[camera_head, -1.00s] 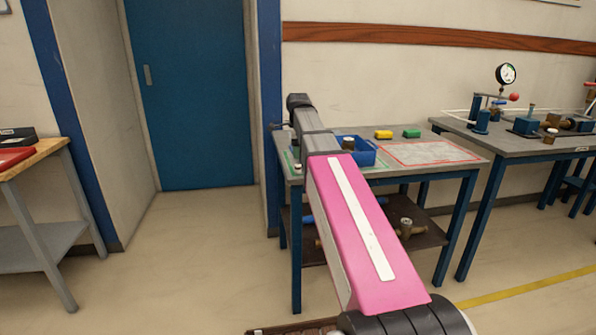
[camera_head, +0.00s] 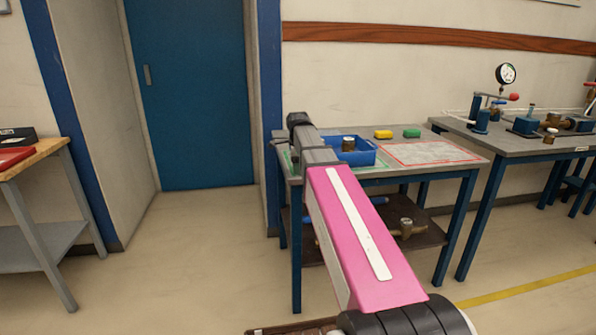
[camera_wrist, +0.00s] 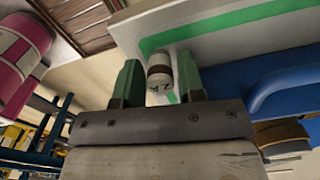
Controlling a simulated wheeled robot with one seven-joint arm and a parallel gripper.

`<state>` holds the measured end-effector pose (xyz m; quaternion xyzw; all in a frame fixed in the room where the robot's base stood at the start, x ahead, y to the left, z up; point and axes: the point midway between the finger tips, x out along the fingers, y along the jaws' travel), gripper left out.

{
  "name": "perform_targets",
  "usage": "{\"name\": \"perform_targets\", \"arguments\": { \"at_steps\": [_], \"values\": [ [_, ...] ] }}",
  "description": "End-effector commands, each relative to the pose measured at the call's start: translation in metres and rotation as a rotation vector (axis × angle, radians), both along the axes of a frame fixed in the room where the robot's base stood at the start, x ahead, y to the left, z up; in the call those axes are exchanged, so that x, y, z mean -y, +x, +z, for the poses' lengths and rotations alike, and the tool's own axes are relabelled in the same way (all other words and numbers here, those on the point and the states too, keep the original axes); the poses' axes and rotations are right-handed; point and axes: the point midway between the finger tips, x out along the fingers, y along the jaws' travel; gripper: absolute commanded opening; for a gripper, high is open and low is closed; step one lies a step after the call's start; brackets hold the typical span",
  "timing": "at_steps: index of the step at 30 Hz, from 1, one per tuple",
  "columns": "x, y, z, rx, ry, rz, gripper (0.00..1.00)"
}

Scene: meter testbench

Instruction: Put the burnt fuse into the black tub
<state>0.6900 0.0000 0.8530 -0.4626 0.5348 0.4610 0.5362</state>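A small white cylinder with a brown band and dark marks (camera_wrist: 160,78), likely the fuse, shows in the wrist view. It is on the grey table inside a green outline. My gripper's two green fingers (camera_wrist: 158,84) are on either side of it, with narrow gaps, so the gripper looks open around it. In the head view my gripper (camera_head: 276,141) is low at the table's left end, and the fuse cannot be made out there. I cannot pick out a black tub for certain; a low black box (camera_head: 18,138) stands on the left bench.
A blue bin (camera_head: 362,153) with a fitting in it stands right beside my gripper. The table's lower shelf holds valves. Floor between the table and left bench is clear.

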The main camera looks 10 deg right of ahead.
Motion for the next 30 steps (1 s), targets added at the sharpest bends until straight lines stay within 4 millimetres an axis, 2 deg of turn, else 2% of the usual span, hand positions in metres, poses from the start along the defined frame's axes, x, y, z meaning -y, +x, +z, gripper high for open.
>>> {"name": "perform_targets", "arguments": {
  "at_steps": [1,3,6,17,26,30],
  "values": [
    [0.000,0.000,0.000,0.000,0.000,0.000,0.19],
    [0.000,0.000,0.000,0.000,0.000,0.000,0.02],
    [0.000,0.000,0.000,0.000,0.000,0.000,0.00],
    [0.000,0.000,0.006,0.001,0.000,0.000,0.00],
    [0.000,0.001,0.040,0.003,0.000,0.000,0.00],
    [-0.023,-0.009,0.055,0.002,0.000,0.003,0.00]
  ]
}}
